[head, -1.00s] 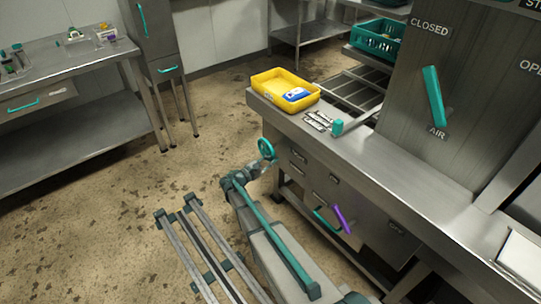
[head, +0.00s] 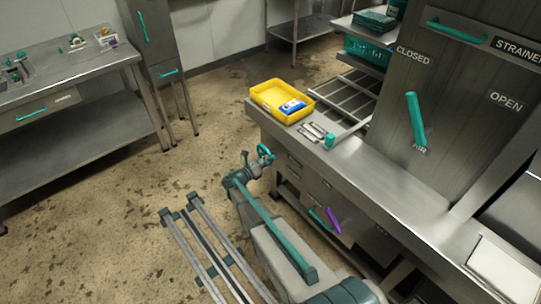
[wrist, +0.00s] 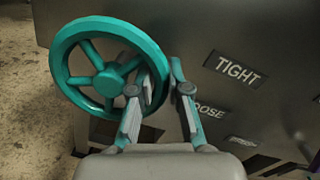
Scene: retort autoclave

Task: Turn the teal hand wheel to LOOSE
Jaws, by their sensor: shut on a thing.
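The teal hand wheel (wrist: 105,78) fills the upper left of the wrist view, a spoked ring on the side of the steel counter. In the head view the wheel (head: 264,152) is small and partly hidden by my wrist. My gripper (wrist: 163,80) is shut on the wheel's right rim, with one finger inside the ring over the spokes and the other outside. My gripper also shows in the head view (head: 259,163), too small for detail. The TIGHT label (wrist: 237,71) is right of the wheel. The LOOSE label (wrist: 209,108) is lower, its first letter hidden by a finger.
The steel counter (head: 365,172) carries a yellow bin (head: 268,99) and a teal-ended lever (head: 329,142). Below are drawers with a teal handle and a purple handle (head: 334,220). Open floor (head: 110,205) lies to the left.

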